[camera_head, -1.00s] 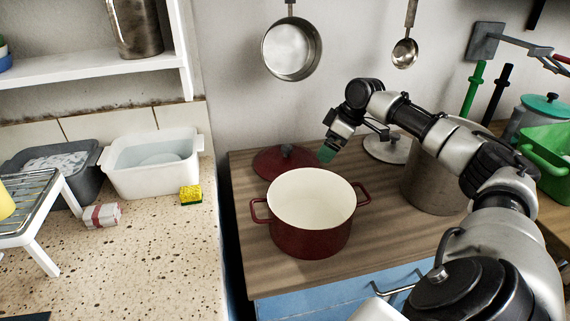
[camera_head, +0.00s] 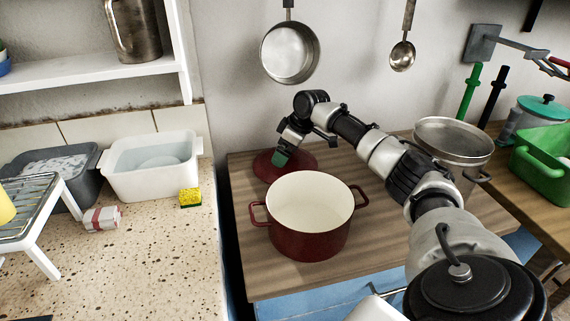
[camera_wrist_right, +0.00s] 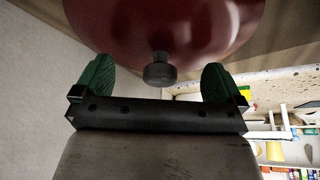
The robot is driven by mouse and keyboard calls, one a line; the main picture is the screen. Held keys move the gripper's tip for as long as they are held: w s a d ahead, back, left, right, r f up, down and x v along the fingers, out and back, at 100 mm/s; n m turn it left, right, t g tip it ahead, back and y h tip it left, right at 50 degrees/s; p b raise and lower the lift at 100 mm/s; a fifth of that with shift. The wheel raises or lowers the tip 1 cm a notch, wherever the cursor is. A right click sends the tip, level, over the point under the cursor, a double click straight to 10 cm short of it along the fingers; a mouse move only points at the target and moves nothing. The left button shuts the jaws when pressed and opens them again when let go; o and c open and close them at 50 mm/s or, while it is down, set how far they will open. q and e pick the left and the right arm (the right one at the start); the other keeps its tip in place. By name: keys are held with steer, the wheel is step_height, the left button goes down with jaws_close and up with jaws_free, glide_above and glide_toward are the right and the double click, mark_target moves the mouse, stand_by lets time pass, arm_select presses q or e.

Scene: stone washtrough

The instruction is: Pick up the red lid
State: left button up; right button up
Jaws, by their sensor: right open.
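The red lid (camera_head: 299,160) lies on the wooden counter behind the red pot (camera_head: 310,215), partly hidden by my right gripper. My right gripper (camera_head: 281,159) is over the lid, with its green fingertips pointing down. In the right wrist view the red lid (camera_wrist_right: 165,25) shows beyond the fingers, and its dark knob (camera_wrist_right: 160,70) is between the two green fingers of the right gripper (camera_wrist_right: 160,82). The fingers are spread apart, with gaps on both sides of the knob. My left gripper is not in view.
The open red pot stands right in front of the lid. A large metal pot (camera_head: 452,142) stands to the right on the counter. A pan (camera_head: 290,52) and a ladle (camera_head: 402,55) hang on the wall above.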

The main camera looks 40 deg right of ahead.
steer(key=shift+w+f, duration=0.15)
steer(key=shift+f, duration=0.2)
steer(key=shift+a, duration=0.1)
steer(key=c, duration=1.2)
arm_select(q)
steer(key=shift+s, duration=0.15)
arm_select(e)
steer(key=c, duration=0.6)
steer(key=shift+o, duration=0.2)
steer(key=shift+s+f, duration=0.1)
steer(key=shift+s, duration=0.1)
